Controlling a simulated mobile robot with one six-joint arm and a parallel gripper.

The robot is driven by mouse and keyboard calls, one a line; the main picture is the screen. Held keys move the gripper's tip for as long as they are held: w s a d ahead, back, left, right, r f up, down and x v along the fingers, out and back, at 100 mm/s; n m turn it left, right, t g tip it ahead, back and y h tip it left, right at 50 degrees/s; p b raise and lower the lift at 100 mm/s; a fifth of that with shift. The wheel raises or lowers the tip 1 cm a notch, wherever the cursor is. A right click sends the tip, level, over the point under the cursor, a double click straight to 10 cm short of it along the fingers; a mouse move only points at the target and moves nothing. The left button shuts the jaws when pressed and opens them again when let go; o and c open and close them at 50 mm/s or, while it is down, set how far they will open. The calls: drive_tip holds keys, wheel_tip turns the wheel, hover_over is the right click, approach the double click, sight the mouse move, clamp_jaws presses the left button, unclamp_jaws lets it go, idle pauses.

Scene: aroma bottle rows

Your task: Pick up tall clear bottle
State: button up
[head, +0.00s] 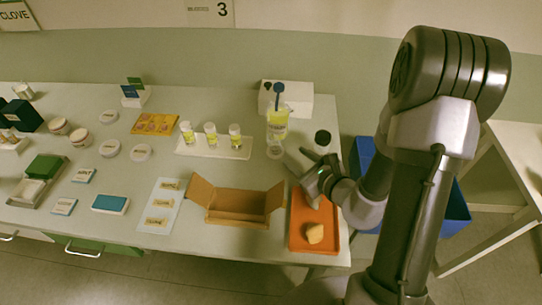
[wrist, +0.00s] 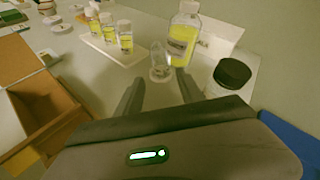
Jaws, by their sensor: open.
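A tall clear bottle (head: 278,122) holds yellow liquid and stands upright at the back right of the table. My gripper (head: 297,158) is open and empty, low over the table in front of the glass and bottle. In the wrist view both fingers of my gripper (wrist: 158,84) point toward the glass, apart from it and from the bottle.
A black-capped bottle (wrist: 232,74) stands close to the right of my fingers. A white tray (head: 213,146) with three small yellow vials is left. An open cardboard box (head: 236,205) and an orange tray (head: 297,238) are at the front. A white box (head: 298,101) stands behind.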

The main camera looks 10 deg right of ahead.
sight(277, 145)
drive_tip(key=x, duration=0.7)
drive_tip(key=shift+w+a+f+b, duration=0.15)
drive_tip(key=shift+w+b, duration=0.2)
drive_tip(key=shift+b, duration=0.05)
drive_tip(key=b+x, duration=0.2)
drive_tip(key=x, duration=0.3)
drive_tip(key=shift+w+a+f, duration=0.1)
drive_tip(key=shift+w+a, duration=0.05)
drive_tip(key=shift+w, duration=0.1)
clamp_jaws()
